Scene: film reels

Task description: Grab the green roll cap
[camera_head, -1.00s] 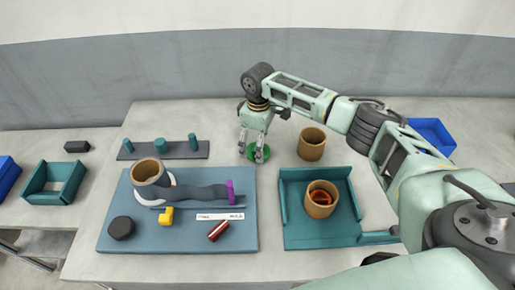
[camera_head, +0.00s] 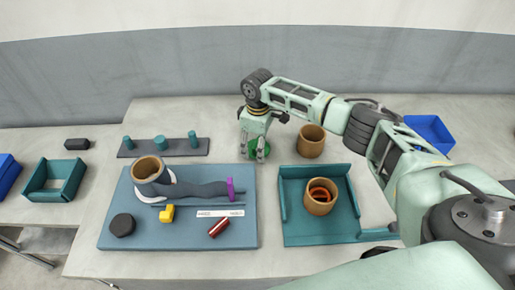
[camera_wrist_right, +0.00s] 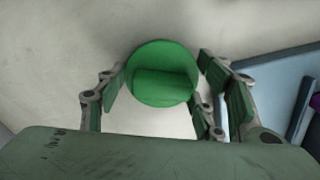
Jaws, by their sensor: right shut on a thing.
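The green roll cap (camera_wrist_right: 162,73) is a round green disc with a raised bar across it. In the right wrist view it sits between the two finger pads of my right gripper. In the head view the cap (camera_head: 252,153) is mostly hidden by the fingers, behind the blue-grey mat. My right gripper (camera_head: 252,157) points down and is shut on the cap, at or just above the table surface. The exact height cannot be told. My left gripper is not in view.
A tan roll (camera_head: 311,142) stands right of the gripper. A teal tray (camera_head: 292,232) holds another tan roll (camera_head: 320,198). The blue-grey mat (camera_head: 150,240) bears several parts. A grey bar with teal pegs (camera_head: 165,149) lies at left. The table behind the gripper is clear.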

